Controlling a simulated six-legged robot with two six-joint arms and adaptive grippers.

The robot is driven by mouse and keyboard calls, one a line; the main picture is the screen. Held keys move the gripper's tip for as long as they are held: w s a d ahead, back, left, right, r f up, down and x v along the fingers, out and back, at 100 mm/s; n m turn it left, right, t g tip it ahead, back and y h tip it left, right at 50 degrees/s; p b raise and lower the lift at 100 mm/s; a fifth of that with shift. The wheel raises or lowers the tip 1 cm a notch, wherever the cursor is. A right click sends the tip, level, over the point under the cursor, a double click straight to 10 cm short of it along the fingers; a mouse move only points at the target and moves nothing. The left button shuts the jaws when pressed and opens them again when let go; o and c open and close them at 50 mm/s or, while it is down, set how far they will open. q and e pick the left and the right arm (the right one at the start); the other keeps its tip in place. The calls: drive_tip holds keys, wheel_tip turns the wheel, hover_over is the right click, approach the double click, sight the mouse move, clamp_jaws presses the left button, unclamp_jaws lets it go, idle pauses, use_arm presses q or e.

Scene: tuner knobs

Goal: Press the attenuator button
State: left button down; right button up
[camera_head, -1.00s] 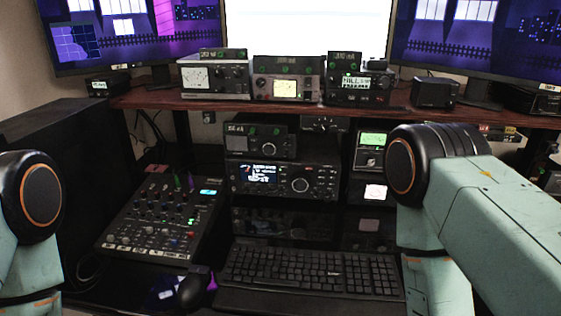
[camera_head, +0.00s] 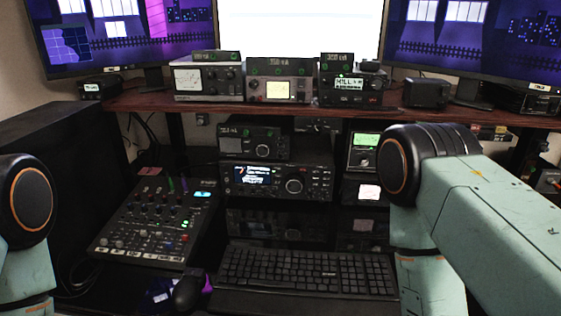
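Black radio units stand in a stack at the centre of the desk. The main transceiver (camera_head: 277,181) has a lit display, a large round knob and small buttons. A smaller unit (camera_head: 252,143) with a knob sits on top of it. I cannot tell which small button is the attenuator; the labels are too small to read. Parts of my two arms show at the left and right edges. Neither gripper is in view, and nothing of mine touches the radios.
A keyboard (camera_head: 306,271) and a mouse (camera_head: 188,291) lie in front of the radios. A mixer (camera_head: 156,223) is at left. A wooden shelf (camera_head: 290,107) above holds several more units under the monitors. Small meters (camera_head: 365,152) stand right of the stack, close to my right arm.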

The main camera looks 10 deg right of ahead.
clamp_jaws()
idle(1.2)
